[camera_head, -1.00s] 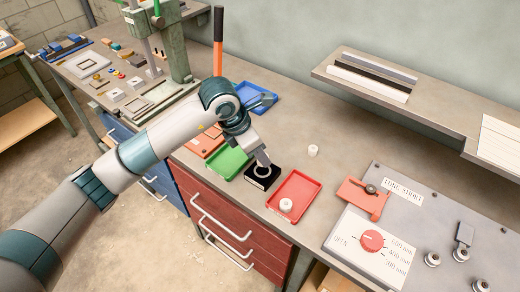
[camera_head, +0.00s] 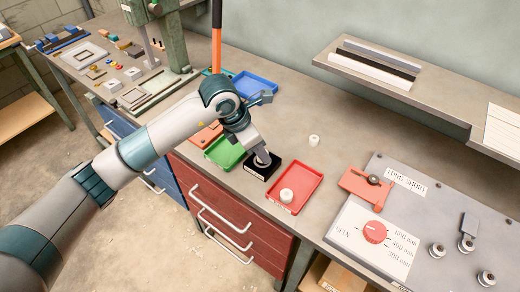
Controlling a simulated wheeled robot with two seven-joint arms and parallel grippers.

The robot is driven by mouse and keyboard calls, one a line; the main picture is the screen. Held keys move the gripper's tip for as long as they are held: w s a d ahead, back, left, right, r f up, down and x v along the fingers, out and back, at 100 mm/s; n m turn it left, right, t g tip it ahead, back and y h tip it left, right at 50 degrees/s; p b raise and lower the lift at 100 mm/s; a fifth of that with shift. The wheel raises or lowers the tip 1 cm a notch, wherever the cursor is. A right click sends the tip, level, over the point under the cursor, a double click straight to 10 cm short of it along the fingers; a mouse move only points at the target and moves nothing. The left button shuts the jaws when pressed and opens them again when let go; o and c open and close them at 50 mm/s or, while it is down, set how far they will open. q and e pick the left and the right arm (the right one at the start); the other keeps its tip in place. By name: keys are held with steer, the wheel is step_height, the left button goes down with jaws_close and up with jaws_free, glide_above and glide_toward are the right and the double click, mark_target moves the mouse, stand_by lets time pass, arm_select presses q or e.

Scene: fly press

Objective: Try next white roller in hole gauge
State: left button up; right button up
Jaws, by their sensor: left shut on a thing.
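The hole gauge is a black block (camera_head: 272,170) on the bench between the green and red trays. My left gripper (camera_head: 262,160) points down at its top and is shut on a small white roller, mostly hidden by the fingers. I cannot tell whether the roller is inside the hole or just above it. Another white roller (camera_head: 286,195) stands in the red tray (camera_head: 312,180). A third white roller (camera_head: 314,141) stands on the bare bench behind the red tray. My right gripper is not in view.
A green tray (camera_head: 222,152) lies left of the gauge and a blue tray (camera_head: 256,88) behind. A grey panel with a red knob (camera_head: 374,232) is at the right. A raised shelf (camera_head: 420,98) runs along the wall. Bench behind the red tray is mostly clear.

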arm_select(q)
steer(key=shift+b, duration=0.75)
stand_by(1.2)
steer(key=shift+f+b, duration=0.35)
steer(key=shift+b, duration=1.05)
stand_by(2.2)
steer(key=o, duration=1.1)
